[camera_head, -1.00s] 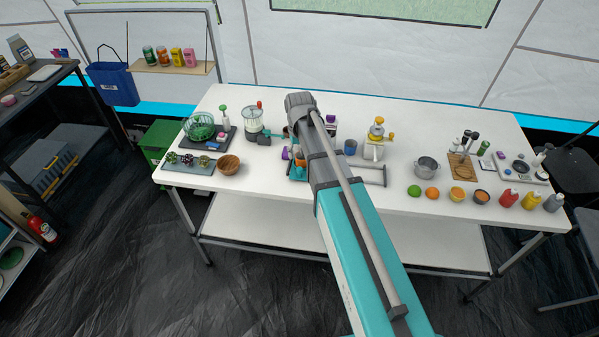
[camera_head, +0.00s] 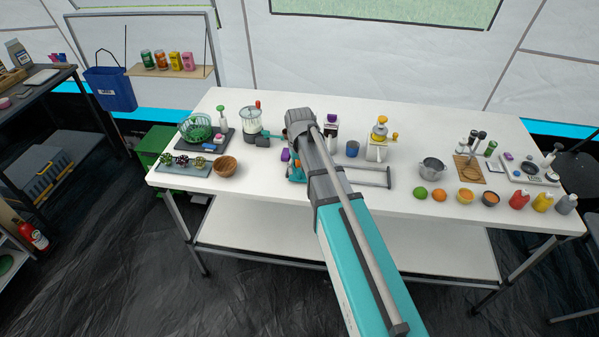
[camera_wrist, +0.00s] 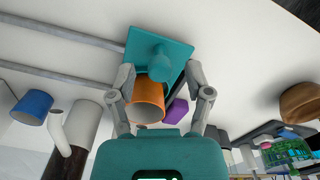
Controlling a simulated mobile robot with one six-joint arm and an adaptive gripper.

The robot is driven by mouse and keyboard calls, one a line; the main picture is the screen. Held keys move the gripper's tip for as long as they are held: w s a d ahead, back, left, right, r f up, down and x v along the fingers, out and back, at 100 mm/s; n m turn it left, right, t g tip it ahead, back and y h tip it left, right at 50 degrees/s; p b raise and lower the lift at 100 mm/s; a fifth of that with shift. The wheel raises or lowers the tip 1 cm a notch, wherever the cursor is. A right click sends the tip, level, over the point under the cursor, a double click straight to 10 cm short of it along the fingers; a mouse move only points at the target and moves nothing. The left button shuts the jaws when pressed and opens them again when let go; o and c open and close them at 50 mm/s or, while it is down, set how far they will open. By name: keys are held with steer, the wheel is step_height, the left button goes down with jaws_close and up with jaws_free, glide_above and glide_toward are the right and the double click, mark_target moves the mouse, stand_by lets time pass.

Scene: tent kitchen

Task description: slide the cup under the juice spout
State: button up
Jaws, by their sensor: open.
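An orange cup (camera_wrist: 147,100) sits between the spread fingers of my open gripper (camera_wrist: 159,78) in the wrist view, beside a teal stand (camera_wrist: 172,58). I cannot tell whether the fingers touch it. A blue cup (camera_head: 352,148) stands on the table right of my arm; it also shows at the left of the wrist view (camera_wrist: 33,107). A cream and yellow juicer (camera_head: 377,150) stands just right of the blue cup. Its spout is too small to make out. In the head view, my arm hides my gripper and the orange cup; part of the teal stand (camera_head: 296,173) shows.
The white table (camera_head: 270,205) has a free front strip. A grey rail frame (camera_head: 372,182) lies right of my arm. A blender (camera_head: 251,122) and wooden bowl (camera_head: 225,166) are left. A pot (camera_head: 432,168), fruit and bottles are right. A purple block (camera_wrist: 177,111) is near the orange cup.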

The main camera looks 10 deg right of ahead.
steer(key=shift+f, duration=0.15)
jaws_close()
stand_by(0.4)
